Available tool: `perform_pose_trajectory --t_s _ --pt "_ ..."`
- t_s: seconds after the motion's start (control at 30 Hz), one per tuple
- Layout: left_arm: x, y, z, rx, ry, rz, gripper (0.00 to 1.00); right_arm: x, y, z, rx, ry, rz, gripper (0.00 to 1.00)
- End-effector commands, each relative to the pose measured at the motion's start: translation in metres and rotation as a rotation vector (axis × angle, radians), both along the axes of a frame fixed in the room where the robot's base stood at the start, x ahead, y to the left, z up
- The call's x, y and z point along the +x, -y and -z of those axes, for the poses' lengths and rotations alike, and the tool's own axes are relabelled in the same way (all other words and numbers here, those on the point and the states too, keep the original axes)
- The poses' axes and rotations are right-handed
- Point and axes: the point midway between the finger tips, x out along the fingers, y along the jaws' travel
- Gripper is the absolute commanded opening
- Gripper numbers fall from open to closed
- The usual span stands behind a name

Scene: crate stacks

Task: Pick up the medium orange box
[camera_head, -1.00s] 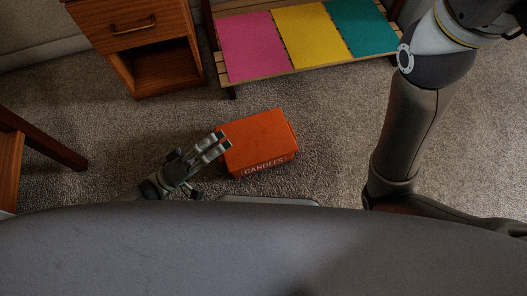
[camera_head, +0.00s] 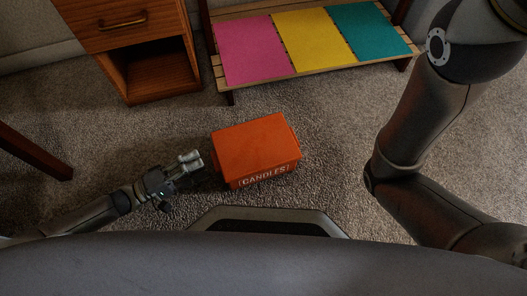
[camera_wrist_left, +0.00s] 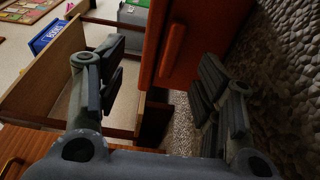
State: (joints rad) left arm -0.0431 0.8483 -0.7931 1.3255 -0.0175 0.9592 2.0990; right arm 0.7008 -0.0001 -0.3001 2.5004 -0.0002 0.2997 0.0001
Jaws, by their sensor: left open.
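The orange box (camera_head: 254,144), marked "CANDLES", sits upright on the carpet in the middle of the head view. My left gripper (camera_head: 196,162) is just left of the box, pointing at its left side, with a small gap between them. In the left wrist view the left gripper (camera_wrist_left: 160,98) is open and empty, its two fingers spread. The orange box (camera_wrist_left: 188,35) shows ahead of the fingers there, at the top middle, with a raised handle strip on its side. My right arm is at the right of the head view; its gripper is not visible.
A low wooden bench (camera_head: 222,92) with pink, yellow and teal panels stands behind the box. A wooden cabinet (camera_head: 163,75) with an open lower compartment stands at the back left. A wooden leg (camera_head: 38,152) is at the far left. Carpet (camera_head: 335,120) right of the box is clear.

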Motion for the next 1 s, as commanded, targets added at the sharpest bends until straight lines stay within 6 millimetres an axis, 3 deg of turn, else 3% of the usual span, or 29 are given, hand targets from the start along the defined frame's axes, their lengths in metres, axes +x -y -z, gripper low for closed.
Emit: perform_pose_trajectory --t_s 0.03,0.2,0.6,1.0 --pt "0.004 0.006 0.005 -0.002 0.004 0.002 0.61 0.000 0.000 0.012 0.000 0.000 0.000 0.71" --pt "0.016 0.023 0.004 -0.003 0.003 0.002 0.61 0.000 0.000 0.027 0.000 0.000 0.000 0.71" --pt "0.022 0.033 -0.001 -0.001 0.001 0.000 0.61 0.000 0.000 0.030 -0.001 0.000 0.000 0.71" --pt "0.022 0.033 0.000 -0.001 0.001 0.000 0.09 0.000 0.000 0.030 0.000 0.000 0.000 0.71"
